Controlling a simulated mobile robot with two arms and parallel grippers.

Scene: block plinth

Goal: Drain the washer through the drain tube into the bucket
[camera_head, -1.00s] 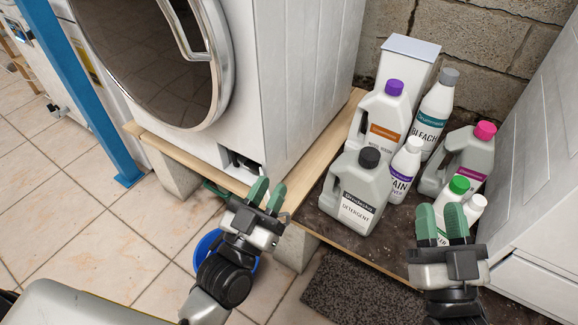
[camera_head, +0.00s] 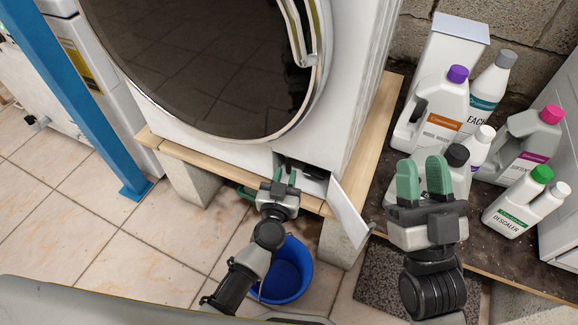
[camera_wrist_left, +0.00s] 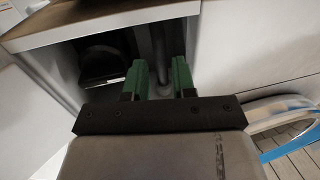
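The washer (camera_head: 345,75) stands on a wooden board over block supports, its round door closed. Low on its front, a small compartment (camera_head: 312,180) is uncovered, its white flap (camera_head: 350,215) swung out to the right. My left gripper (camera_head: 284,178) is at this opening, fingers apart. In the left wrist view, a thin grey drain tube (camera_wrist_left: 158,45) lies beyond and between the open fingertips (camera_wrist_left: 160,78); contact cannot be told. A dark round cap (camera_wrist_left: 103,65) is beside it. The blue bucket (camera_head: 287,275) is on the floor below, partly behind my left arm. My right gripper (camera_head: 422,180) is open and empty.
Several bottles, including a purple-capped one (camera_head: 430,112) and a green-capped one (camera_head: 515,205), stand right of the washer, beyond my right gripper. A blue post (camera_head: 85,105) is at the left. A dark mat (camera_head: 378,275) lies right of the bucket. The left floor is clear.

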